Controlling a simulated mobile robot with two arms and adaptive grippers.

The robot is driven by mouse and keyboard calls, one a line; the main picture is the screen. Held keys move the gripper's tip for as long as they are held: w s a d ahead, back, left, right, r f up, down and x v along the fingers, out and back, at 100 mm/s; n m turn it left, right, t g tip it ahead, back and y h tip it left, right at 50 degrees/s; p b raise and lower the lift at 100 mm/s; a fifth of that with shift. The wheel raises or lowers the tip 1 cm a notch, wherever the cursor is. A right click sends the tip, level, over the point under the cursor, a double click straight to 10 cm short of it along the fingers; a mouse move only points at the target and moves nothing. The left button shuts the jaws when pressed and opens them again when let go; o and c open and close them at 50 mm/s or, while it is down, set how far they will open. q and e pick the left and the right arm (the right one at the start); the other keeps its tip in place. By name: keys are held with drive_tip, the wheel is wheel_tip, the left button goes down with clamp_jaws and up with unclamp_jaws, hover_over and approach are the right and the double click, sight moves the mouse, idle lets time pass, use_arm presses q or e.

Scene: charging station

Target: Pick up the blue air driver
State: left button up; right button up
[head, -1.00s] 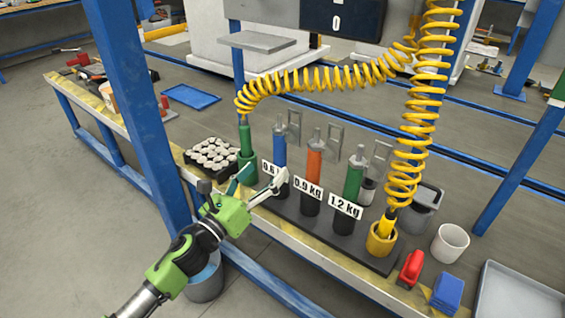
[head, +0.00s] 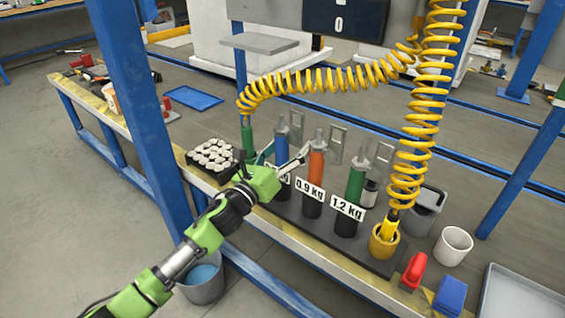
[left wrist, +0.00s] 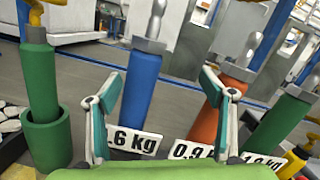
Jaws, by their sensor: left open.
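The blue air driver (head: 281,146) stands upright in the row of drivers, behind a white label that reads "0.6 kg" in the earlier head view. It also shows in the left wrist view (left wrist: 140,85), upright ahead of my gripper. My left gripper (head: 282,155) is open and empty, with its fingers spread in front of the blue driver. In the left wrist view (left wrist: 165,105) the blue driver appears between the two fingertips, nearer the left one. I cannot tell whether they touch it. The lower part of the driver is hidden by the gripper and label. My right gripper is not in view.
A green driver in a green holder (left wrist: 42,95) stands left of the blue one. An orange driver (head: 316,165) and another green driver (head: 356,178) stand close on its right. A yellow coiled hose (head: 330,78) hangs above. A blue post (head: 140,110) rises left of the arm.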

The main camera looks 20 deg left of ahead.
use_arm(q)
drive_tip(key=c, duration=1.6)
drive_tip(key=shift+r, duration=0.15)
drive_tip(key=shift+c, duration=1.3)
drive_tip(key=shift+r, duration=0.15)
